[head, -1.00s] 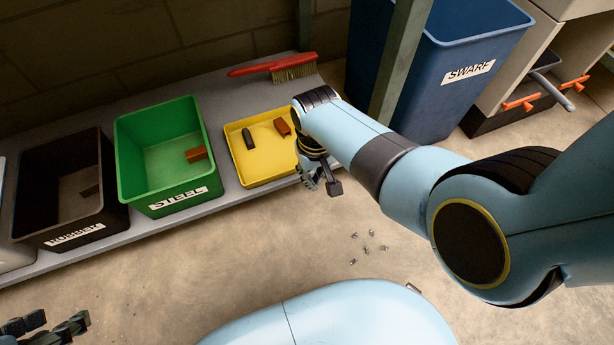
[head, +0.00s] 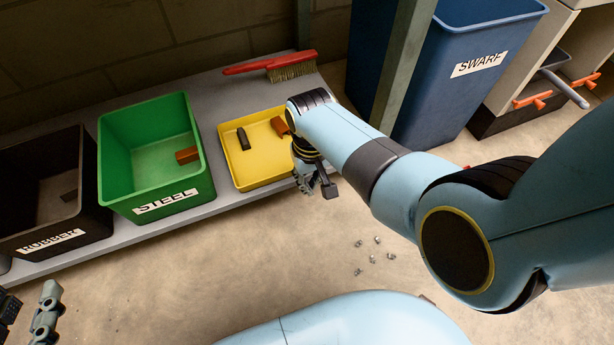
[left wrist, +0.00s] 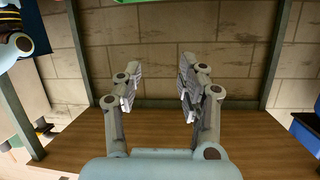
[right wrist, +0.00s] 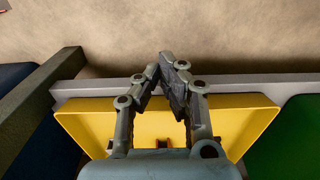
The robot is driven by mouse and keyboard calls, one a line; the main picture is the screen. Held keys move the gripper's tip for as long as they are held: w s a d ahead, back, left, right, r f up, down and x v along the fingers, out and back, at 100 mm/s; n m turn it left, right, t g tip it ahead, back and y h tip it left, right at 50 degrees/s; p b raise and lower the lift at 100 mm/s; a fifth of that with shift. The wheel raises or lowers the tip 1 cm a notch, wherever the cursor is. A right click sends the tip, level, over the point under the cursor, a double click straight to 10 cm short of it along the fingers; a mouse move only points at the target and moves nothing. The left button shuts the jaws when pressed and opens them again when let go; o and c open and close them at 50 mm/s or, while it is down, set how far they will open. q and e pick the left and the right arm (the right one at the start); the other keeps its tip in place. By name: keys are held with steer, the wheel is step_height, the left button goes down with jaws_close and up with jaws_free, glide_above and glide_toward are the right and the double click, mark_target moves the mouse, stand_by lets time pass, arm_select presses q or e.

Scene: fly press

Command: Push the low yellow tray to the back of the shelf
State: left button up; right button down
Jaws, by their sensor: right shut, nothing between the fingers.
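The low yellow tray (head: 262,168) sits on the grey shelf, right of the green bin. A dark block (head: 243,139) and an orange-brown block (head: 279,126) lie in it. My right gripper (head: 308,186) is at the tray's front right corner; my arm hides part of that side. In the right wrist view, the right gripper (right wrist: 165,62) is shut and empty, its fingertips past the tray's front rim (right wrist: 85,106). I cannot tell whether it touches the rim. My left gripper (left wrist: 158,82) is open and empty, away from the tray; part of it shows at lower left in the head view.
The green STEEL bin (head: 155,155) and black RUBBER bin (head: 18,190) stand left of the tray. A red-handled brush (head: 270,65) lies behind it on the grey shelf (head: 215,80). A green post (head: 402,60) and blue SWARF bin (head: 460,90) are at right.

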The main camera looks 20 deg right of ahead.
arm_select(q)
steer(key=w+r+t+b, duration=0.1)
steer(key=w+r+t, duration=0.2)
steer(key=r, duration=0.4)
steer(key=shift+w+d+m+t+h, duration=0.3)
steer(key=shift+w+d, duration=0.1)
steer(key=shift+w, duration=0.4)
arm_select(e)
steer(key=shift+w+r, duration=0.1)
steer(key=shift+w, duration=0.75)
